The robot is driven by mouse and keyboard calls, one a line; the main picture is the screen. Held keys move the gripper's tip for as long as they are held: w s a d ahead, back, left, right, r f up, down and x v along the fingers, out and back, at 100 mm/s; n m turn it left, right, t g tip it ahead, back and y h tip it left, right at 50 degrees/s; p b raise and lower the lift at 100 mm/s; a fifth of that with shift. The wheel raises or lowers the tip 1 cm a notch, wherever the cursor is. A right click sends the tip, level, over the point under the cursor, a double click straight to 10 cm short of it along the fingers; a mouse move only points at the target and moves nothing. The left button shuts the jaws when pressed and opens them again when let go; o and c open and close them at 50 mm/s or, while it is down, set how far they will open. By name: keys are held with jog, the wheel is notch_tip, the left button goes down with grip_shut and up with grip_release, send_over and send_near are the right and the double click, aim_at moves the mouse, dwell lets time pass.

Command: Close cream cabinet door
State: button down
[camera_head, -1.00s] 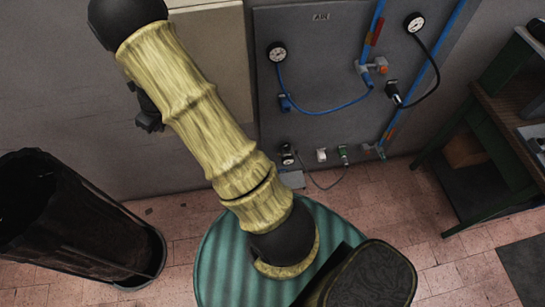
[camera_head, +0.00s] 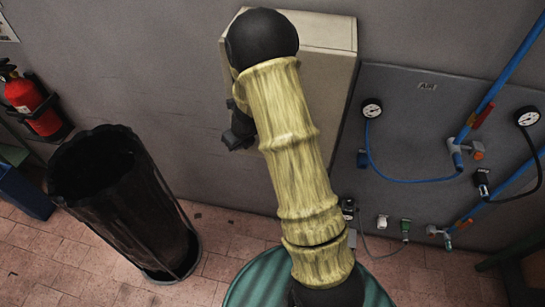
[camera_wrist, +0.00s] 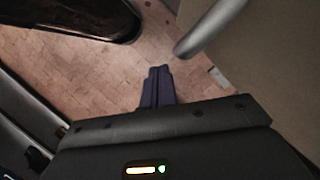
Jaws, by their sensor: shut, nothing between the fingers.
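The cream cabinet (camera_head: 336,35) is a box on the grey wall in the head view. My arm covers much of its front, so I cannot tell there how far the door stands open. My gripper (camera_head: 238,128) is at the cabinet's lower left in that view, partly behind my arm. In the wrist view my gripper (camera_wrist: 157,72) has its dark fingers together, with nothing between them. A grey rounded bar (camera_wrist: 212,25), seemingly a handle, lies just right of and beyond the fingertips. A plain tan surface (camera_wrist: 275,60), probably the cabinet or its door, fills the right side.
A black bin (camera_head: 125,195) stands on the brick floor at left, with a red fire extinguisher (camera_head: 33,105) behind it. A grey air panel (camera_head: 420,125) with gauges and blue hoses is right of the cabinet. Floor between bin and wall is bare.

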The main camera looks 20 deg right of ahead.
jog(key=s+a+r+p, duration=0.25)
jog(key=s+r, duration=0.25)
jog(key=r, duration=0.4)
jog(key=s+f+n+b, duration=0.2)
jog(key=s+n+b, duration=0.3)
jog(key=s+n, duration=0.4)
jog(key=s+d+f+n+g+h+b, duration=0.1)
jog(key=s+n+b, duration=0.4)
jog(key=n, duration=1.8)
jog(key=s+f, duration=0.1)
jog(key=s, duration=0.3)
jog(key=shift+s+d+f, duration=0.2)
jog(key=shift+d+f, duration=0.05)
